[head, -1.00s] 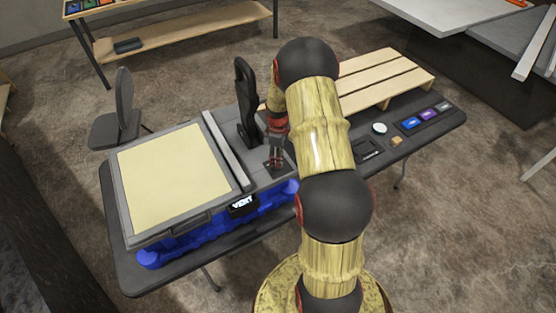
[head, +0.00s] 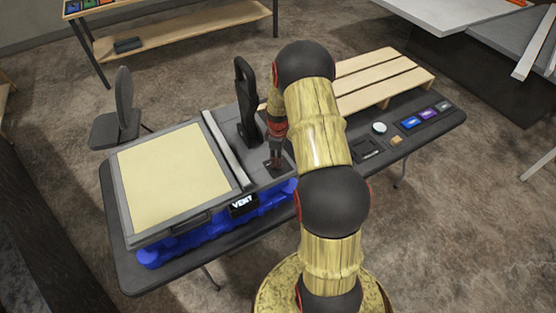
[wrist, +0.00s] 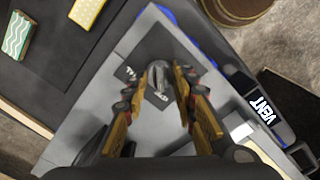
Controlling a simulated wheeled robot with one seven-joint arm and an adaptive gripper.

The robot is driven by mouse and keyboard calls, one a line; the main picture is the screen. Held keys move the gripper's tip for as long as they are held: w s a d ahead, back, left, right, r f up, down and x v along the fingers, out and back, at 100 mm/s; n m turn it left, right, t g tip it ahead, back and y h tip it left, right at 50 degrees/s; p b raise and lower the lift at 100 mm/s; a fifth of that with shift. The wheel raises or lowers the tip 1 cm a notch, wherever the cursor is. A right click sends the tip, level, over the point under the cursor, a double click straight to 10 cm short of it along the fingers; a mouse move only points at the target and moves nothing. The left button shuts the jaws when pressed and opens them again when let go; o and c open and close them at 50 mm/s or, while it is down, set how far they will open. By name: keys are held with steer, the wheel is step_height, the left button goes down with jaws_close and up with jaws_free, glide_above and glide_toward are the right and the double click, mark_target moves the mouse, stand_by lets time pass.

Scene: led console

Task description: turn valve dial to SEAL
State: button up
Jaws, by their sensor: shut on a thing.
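The grey valve dial (wrist: 157,74) sits on a dark square plate (wrist: 170,45) at the corner of the console, with small white labels beside it, too small to read surely. My gripper (wrist: 166,80) has its two fingers on either side of the dial, closed on it. In the head view my gripper (head: 276,157) points down at the console's right part, and the dial is mostly hidden there. A small display (head: 243,203) on the console's front reads VENT; it also shows in the wrist view (wrist: 264,109).
A pale yellow panel (head: 175,175) fills the console's left part. A tall black upright (head: 246,105) stands close behind my gripper. A wooden slatted pallet (head: 385,77) and several coloured tiles (head: 428,114) lie to the right on the table.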

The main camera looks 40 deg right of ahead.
steer(key=c, duration=0.4)
steer(key=shift+m, duration=0.3)
steer(key=m+b, duration=0.1)
steer(key=m, duration=0.2)
steer(key=shift+b, duration=0.35)
steer(key=m+b, duration=0.1)
steer(key=m, duration=0.3)
steer(key=shift+m, duration=0.3)
steer(key=m+b, duration=0.1)
steer(key=m, duration=0.3)
steer(key=m+b, duration=0.1)
steer(key=m, duration=0.4)
steer(key=shift+m, duration=0.4)
steer(key=o, duration=1.1)
